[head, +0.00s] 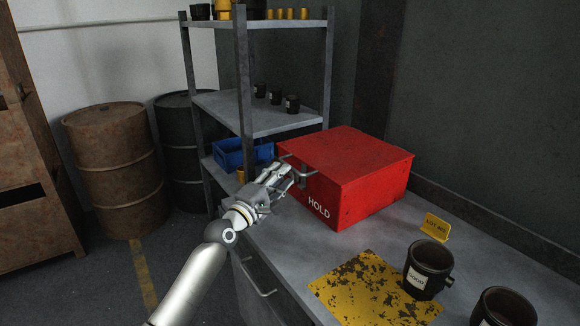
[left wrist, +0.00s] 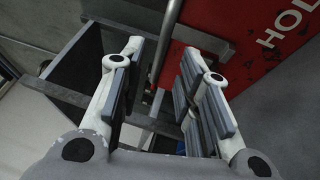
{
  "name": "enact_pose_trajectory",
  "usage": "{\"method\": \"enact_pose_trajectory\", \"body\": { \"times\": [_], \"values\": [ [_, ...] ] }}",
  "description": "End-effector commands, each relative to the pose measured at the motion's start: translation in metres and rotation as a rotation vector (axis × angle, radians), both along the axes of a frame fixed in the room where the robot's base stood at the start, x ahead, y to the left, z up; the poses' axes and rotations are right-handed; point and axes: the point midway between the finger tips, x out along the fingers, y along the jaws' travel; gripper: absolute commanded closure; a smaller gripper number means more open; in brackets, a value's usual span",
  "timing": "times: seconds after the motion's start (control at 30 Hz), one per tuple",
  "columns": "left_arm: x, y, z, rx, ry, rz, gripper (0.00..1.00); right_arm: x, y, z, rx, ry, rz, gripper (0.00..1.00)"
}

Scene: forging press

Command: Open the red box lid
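The red box (head: 350,170) marked HOLD stands on the grey bench, and its lid is down. A thin metal handle (head: 299,168) sticks out from its front left. My left gripper (head: 284,176) is at this handle, in front of the box. In the left wrist view, the fingers of my left gripper (left wrist: 162,75) are spread apart. The metal bar of the handle (left wrist: 168,40) runs between them without visible contact on both sides. The red box front (left wrist: 238,30) fills the upper right there. My right gripper is in neither view.
On the bench (head: 285,230) are a yellow worn mat (head: 365,290), a yellow lot sign (head: 436,227), a dark mug (head: 428,268) and another mug (head: 505,308). A shelf rack (head: 245,80) with a blue bin (head: 240,154) stands behind. Barrels (head: 115,165) stand left.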

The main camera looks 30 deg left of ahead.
Motion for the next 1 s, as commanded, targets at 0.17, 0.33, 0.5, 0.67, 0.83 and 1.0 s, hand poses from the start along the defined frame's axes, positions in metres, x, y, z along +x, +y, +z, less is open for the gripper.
{"method": "enact_pose_trajectory", "body": {
  "times": [0.17,0.33,0.5,0.67,0.83,1.0],
  "values": [
    [0.027,0.001,0.006,0.0,-0.002,0.001,0.69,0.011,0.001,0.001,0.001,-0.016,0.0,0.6],
    [0.043,0.0,0.007,-0.001,-0.001,0.0,0.69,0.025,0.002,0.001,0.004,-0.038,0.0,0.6],
    [0.05,0.001,0.009,0.0,0.0,0.001,0.69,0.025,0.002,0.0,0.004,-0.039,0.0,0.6],
    [0.052,0.0,0.009,0.0,0.0,0.0,0.69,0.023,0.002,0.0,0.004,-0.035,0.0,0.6],
    [0.051,0.001,0.009,0.0,0.0,0.001,0.73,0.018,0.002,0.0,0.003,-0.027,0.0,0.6],
    [0.051,0.001,0.009,0.0,0.0,0.001,0.95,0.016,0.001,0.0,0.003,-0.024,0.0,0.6]
  ]
}}
